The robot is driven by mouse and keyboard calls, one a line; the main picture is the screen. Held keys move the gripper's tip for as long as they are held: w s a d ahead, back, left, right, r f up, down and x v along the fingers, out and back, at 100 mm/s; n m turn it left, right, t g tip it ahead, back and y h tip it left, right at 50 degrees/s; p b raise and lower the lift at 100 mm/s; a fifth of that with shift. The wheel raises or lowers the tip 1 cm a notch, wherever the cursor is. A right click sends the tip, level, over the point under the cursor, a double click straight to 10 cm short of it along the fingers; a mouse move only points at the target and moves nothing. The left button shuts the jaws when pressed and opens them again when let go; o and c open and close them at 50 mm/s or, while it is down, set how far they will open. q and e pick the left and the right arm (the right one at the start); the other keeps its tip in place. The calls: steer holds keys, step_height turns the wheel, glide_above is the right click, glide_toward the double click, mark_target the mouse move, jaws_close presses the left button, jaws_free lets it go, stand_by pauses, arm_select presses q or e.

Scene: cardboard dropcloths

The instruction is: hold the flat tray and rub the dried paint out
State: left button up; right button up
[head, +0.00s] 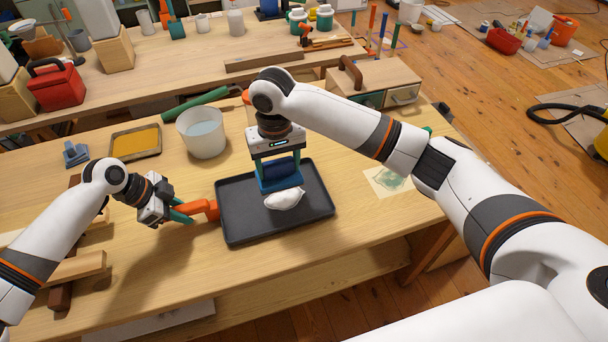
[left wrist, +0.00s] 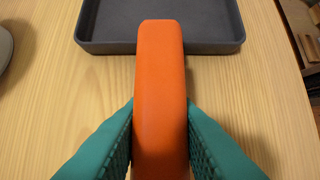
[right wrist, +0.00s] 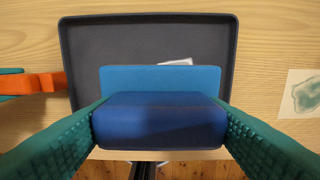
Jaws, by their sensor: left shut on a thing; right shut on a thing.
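The flat dark grey tray (head: 240,222) lies on the wooden table, with an orange handle (head: 206,209) on its left side. My left gripper (head: 188,212) is shut on that handle; the left wrist view shows both green fingers against its sides (left wrist: 160,100). A white patch (head: 285,198), seemingly the dried paint, is on the tray floor. My right gripper (head: 279,178) is shut on a dark blue block (right wrist: 160,122) with a lighter blue plate (right wrist: 160,78) at its base. It is over the tray beside the patch; contact cannot be told. In the right wrist view the plate hides most of the patch (right wrist: 177,62).
A white bucket (head: 202,135) and a yellow-filled tray (head: 136,141) stand behind to the left. A card with a green stain (head: 388,182) lies to the right. Wood strips (head: 85,266) lie at the left front. The table before the tray is clear.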

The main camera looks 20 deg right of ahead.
steer(key=shift+w+a+f, duration=0.25)
steer(key=shift+w+a, duration=0.2)
steer(key=shift+w, duration=0.05)
steer(key=shift+f, duration=4.05)
steer(key=shift+d, duration=1.9)
steer(key=shift+c, duration=0.4)
steer(key=shift+a, duration=1.95)
steer(key=shift+d+r, duration=0.1)
steer(key=shift+r, duration=4)
steer(key=shift+f, duration=0.2)
